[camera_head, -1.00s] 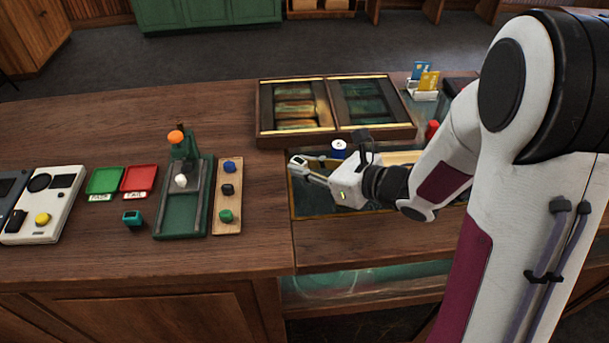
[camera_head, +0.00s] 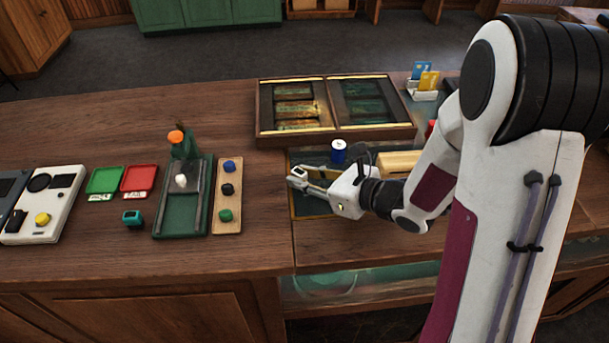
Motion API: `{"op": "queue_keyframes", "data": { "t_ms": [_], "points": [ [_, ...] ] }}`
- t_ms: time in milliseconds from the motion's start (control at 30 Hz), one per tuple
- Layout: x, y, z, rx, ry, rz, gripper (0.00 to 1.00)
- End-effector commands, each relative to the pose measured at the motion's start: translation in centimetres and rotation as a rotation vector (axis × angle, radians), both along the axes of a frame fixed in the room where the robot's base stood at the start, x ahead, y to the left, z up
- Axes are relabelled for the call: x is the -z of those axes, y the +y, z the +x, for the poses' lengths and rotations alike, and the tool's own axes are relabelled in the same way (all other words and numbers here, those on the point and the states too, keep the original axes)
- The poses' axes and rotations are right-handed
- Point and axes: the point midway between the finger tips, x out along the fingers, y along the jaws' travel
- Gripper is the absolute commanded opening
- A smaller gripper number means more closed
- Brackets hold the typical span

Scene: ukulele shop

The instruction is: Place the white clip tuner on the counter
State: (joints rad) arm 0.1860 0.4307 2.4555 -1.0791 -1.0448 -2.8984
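A small white piece (camera_head: 181,181), which looks like the white clip tuner, sits on the green stand (camera_head: 182,222) left of centre. My gripper (camera_head: 296,177) is right of that stand and the wooden strip, over the left part of the counter's glass-topped section. Its fingers point left and look apart, with no object clearly seen between them. The wooden counter (camera_head: 130,258) has bare room in front of the stand and to its left.
A wooden strip (camera_head: 228,195) holds blue, black and green pieces. An orange-topped post (camera_head: 178,140) rises from the stand. A teal piece (camera_head: 132,218), green tray (camera_head: 104,181) and red tray (camera_head: 140,178) lie left. A blue can (camera_head: 338,151) and display case (camera_head: 265,130) stand behind my gripper.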

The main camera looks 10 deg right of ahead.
Motion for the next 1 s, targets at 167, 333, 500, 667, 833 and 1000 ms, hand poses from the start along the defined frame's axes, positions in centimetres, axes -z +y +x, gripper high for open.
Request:
{"op": "queue_keyframes", "data": {
  "t_ms": [167,333,500,667,833,1000],
  "points": [
    [0.0,0.0,0.0,0.000,0.000,0.000,0.32],
    [0.0,0.0,0.0,0.000,0.000,0.000,0.32],
    [-0.2,0.0,0.0,0.000,-0.001,0.001,0.32],
    [-0.6,-0.5,-0.4,0.001,0.000,0.000,0.32],
    [-1.2,-1.4,-1.3,0.003,-0.002,0.000,0.32],
    [-1.8,-2.6,-2.5,0.004,0.000,0.000,0.32]
  ]
}}
